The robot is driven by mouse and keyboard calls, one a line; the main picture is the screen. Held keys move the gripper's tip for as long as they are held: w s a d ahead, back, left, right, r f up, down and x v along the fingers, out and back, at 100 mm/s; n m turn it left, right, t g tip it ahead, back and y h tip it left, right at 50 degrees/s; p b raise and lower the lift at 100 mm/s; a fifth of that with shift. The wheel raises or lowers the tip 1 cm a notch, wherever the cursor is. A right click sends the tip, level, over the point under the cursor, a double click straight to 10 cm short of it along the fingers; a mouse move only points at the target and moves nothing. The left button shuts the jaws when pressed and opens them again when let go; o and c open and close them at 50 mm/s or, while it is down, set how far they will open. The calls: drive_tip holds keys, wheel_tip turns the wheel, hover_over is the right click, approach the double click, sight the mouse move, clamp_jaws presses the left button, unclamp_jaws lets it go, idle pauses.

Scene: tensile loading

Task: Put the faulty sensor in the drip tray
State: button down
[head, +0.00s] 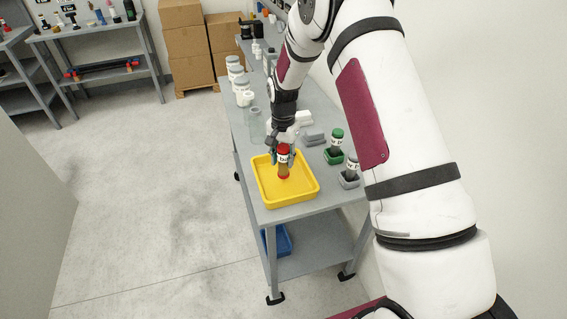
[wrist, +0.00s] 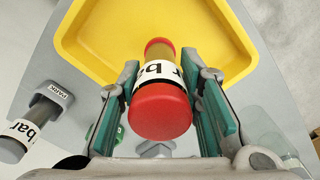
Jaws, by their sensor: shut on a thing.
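The sensor in my grip is a red-capped cylinder (head: 284,152) with a brass-coloured body and a white band marked "bar". In the wrist view its red end (wrist: 160,108) faces the camera between the two green-padded fingers. My gripper (head: 283,158) is shut on it and holds it upright over the yellow drip tray (head: 306,199). In the wrist view the tray (wrist: 75,45) lies beyond the sensor. I cannot tell whether the sensor's lower end touches the tray floor. The tray's visible floor is otherwise empty.
Right of the tray, a green-capped sensor (head: 337,135) stands in a green holder (head: 333,156), and a grey-capped sensor (head: 352,162) in a grey holder (head: 350,181). White-lidded jars (head: 241,85) stand behind on the bench. A blue bin (head: 277,240) sits on the lower shelf.

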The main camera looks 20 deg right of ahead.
drive_tip(key=shift+s+f, duration=0.1)
drive_tip(key=shift+f, duration=1)
drive_tip(key=shift+f, duration=0.15)
drive_tip(key=c, duration=1.2)
unclamp_jaws()
drive_tip(key=shift+o, duration=0.2)
